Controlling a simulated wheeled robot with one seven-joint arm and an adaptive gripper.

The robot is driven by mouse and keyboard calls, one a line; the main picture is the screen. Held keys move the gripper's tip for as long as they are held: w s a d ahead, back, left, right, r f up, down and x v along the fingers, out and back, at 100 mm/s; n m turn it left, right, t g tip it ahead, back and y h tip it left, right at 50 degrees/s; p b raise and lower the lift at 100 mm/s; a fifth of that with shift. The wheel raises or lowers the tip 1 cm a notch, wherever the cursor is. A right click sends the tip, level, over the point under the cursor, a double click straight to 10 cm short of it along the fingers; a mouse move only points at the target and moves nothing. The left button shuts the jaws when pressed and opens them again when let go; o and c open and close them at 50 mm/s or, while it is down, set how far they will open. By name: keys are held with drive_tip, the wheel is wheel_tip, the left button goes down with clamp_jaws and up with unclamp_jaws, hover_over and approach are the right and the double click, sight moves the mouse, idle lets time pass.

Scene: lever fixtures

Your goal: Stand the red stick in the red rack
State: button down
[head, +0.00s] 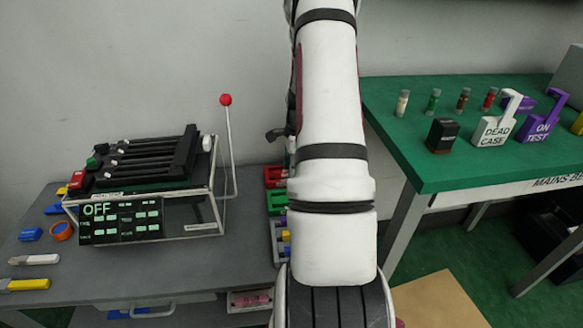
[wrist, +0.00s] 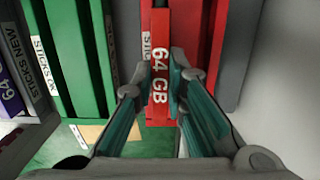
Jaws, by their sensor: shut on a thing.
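The red stick (wrist: 160,72), marked "64 GB", is between the fingertips of my gripper (wrist: 159,80) in the wrist view. My gripper is shut on it. The red rack (wrist: 203,42) is right behind and beside the stick, and the stick covers part of its label. I cannot tell whether the stick's end is inside a slot or only in front of the rack. In the head view the red rack (head: 274,177) shows beside my arm, which hides my gripper and the stick.
A green rack (wrist: 82,55) stands left of the red one, and a grey rack (wrist: 28,135) is farther left. A framed device (head: 150,205) with an upright red-knobbed lever (head: 229,140) stands on the grey bench. A green table (head: 400,110) with vials is at the right.

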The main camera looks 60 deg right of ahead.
drive_tip(key=c, duration=1.5)
unclamp_jaws()
drive_tip(key=shift+c, duration=0.2)
wheel_tip(320, 180, up, 12)
drive_tip(key=shift+s+d, duration=0.35)
drive_tip(key=shift+s, duration=0.1)
drive_tip(key=shift+f, duration=0.1)
